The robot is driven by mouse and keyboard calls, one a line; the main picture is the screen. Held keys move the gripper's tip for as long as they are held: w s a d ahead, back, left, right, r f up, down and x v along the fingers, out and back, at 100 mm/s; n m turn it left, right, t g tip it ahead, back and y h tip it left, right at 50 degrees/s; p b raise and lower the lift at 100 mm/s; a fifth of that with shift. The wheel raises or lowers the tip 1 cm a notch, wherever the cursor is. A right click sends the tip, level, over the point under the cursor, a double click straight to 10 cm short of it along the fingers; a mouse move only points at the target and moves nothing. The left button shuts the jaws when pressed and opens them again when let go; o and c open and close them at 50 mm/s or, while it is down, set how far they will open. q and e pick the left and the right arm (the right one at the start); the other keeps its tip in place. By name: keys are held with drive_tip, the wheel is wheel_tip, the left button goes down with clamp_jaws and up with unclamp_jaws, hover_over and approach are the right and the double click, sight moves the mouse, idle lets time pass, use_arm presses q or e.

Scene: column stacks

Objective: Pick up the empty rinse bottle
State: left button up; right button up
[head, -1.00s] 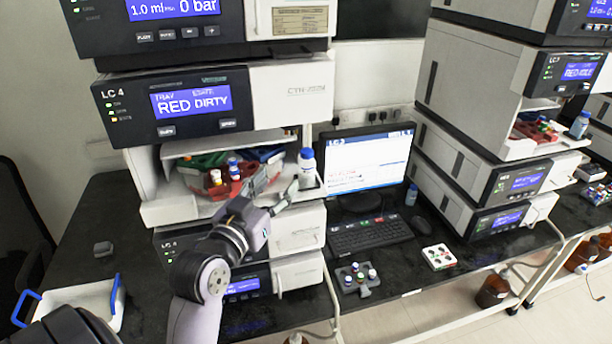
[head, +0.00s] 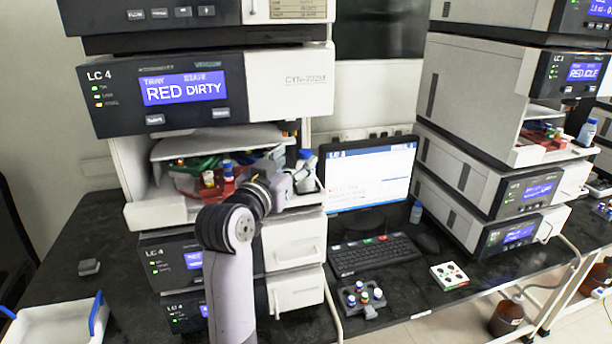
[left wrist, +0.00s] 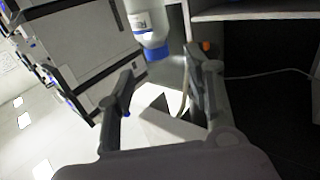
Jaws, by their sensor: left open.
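A white bottle with a blue cap (head: 306,155) stands on the right part of the open bay of the LC 4 stack (head: 160,213). My left gripper (head: 303,178) is in front of it and hides its lower part. In the left wrist view the bottle (left wrist: 143,22) appears upside down at the top, with its blue cap towards me. The open fingers of the left gripper (left wrist: 160,72) are spread below it in that picture, with nothing between them. I cannot tell whether a finger touches the bottle, nor whether it is empty. My right gripper is out of view.
A red rack with vials (head: 218,185) sits in the bay left of my gripper, under a shelf (head: 215,140). A monitor (head: 370,173) and keyboard (head: 375,255) stand to the right. Other blue-capped bottles are by the monitor (head: 416,212) and on the right stack (head: 587,131).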

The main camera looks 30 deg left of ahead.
sight(303, 155)
use_arm(q)
drive_tip(key=w, duration=0.1)
drive_tip(key=w+p, duration=0.1)
drive_tip(key=w, duration=0.1)
drive_tip(key=w+p, duration=0.1)
drive_tip(key=w, duration=0.1)
drive_tip(key=shift+w+a+f, duration=0.25)
drive_tip(key=shift+a, duration=0.15)
drive_tip(key=shift+w+a+f, duration=0.1)
drive_tip(key=shift+w+f, duration=0.05)
drive_tip(key=shift+w, duration=0.25)
drive_tip(key=shift+s, duration=0.1)
drive_tip(key=shift+c, duration=0.8)
drive_tip(key=c, duration=0.7)
